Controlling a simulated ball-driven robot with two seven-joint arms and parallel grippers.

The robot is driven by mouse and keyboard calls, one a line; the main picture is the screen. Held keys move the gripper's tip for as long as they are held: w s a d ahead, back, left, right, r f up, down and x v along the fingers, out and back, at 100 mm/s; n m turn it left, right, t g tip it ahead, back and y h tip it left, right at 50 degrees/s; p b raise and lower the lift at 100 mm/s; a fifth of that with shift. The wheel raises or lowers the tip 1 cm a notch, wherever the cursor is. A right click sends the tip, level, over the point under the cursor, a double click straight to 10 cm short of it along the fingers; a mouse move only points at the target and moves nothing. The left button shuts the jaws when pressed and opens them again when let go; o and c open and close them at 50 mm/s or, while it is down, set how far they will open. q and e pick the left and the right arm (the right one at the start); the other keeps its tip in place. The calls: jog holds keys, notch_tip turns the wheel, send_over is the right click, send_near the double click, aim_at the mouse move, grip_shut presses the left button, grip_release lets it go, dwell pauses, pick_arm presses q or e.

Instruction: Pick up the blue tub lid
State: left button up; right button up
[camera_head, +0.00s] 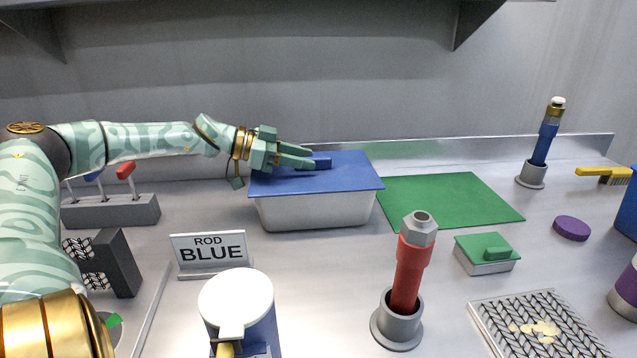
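The blue tub lid (345,180) lies flat on a white tub (315,211) at the back middle of the counter. A darker blue handle (318,163) stands up from the middle of the lid. My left gripper (312,158) reaches in from the left, low over the lid. Its two fingers are apart and point at the handle, with the tips at or around its left end. I cannot tell whether they touch it. My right gripper is not in view.
A green mat (449,202) lies right of the tub. A red rod (411,266) stands in a grey holder in front. A "ROD BLUE" sign (209,250), a white-topped container (236,298) and a small green-lidded box (486,254) stand nearby. A shelf (280,22) hangs above.

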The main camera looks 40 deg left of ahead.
pick_arm(q)
jog(key=shift+w+d+f, duration=0.35)
jog(key=shift+w+f, duration=0.15)
jog(key=shift+w, duration=0.05)
jog(key=shift+r, duration=0.4)
grip_shut()
